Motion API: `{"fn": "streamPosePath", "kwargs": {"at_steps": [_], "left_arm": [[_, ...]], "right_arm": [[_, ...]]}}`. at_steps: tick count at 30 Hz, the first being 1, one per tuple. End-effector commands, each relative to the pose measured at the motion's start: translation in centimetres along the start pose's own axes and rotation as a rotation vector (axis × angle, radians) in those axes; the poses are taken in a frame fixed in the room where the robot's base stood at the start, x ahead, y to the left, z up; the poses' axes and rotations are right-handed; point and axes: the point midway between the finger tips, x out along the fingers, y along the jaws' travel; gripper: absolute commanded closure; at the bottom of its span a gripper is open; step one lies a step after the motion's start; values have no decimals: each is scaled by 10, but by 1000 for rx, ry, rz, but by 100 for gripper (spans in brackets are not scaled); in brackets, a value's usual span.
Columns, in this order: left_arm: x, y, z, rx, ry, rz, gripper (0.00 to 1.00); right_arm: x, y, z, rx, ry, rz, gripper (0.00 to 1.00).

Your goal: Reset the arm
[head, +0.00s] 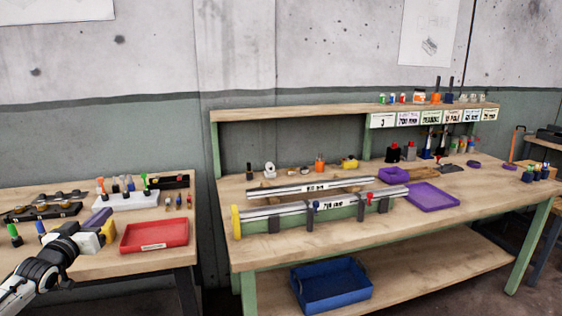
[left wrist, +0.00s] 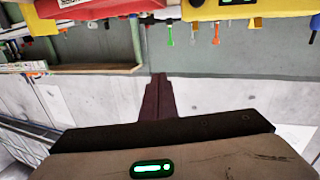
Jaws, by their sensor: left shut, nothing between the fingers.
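My left arm comes in from the lower left in the head view. Its gripper (head: 92,238) is over the front of the left workbench (head: 100,266), just left of the red tray (head: 155,236). In the left wrist view the dark fingers (left wrist: 158,80) are together, with nothing between them. That view looks upside down, with bench items along its top edge and the wall below them. The fingers appear clear of the bench items there. My right gripper is in neither view.
The left bench holds a white rack (head: 126,201) and several tools. The right bench (head: 480,200) carries two long metal rails, a purple tray (head: 432,197) and a raised shelf (head: 290,113). A blue crate (head: 331,286) sits on its lower shelf. A gap separates the benches.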

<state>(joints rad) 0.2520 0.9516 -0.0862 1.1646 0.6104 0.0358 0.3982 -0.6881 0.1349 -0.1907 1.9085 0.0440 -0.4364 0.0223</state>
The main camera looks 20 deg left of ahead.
Motion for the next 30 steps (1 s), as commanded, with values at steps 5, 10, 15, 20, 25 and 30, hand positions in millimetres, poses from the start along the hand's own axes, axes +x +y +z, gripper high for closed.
{"fn": "streamPosePath", "kwargs": {"at_steps": [5,10,15,20,25,30], "left_arm": [[-53,52,113,268,-232,121,100],[-132,92,208,523,-428,265,100],[-218,121,275,731,-571,410,100],[-285,138,309,862,-655,519,100],[-348,152,331,969,-718,622,100],[-380,177,347,898,-744,628,100]], "right_arm": [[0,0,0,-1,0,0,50],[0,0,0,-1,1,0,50],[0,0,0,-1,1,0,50],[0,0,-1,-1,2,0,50],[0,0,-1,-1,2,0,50],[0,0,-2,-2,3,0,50]]}}
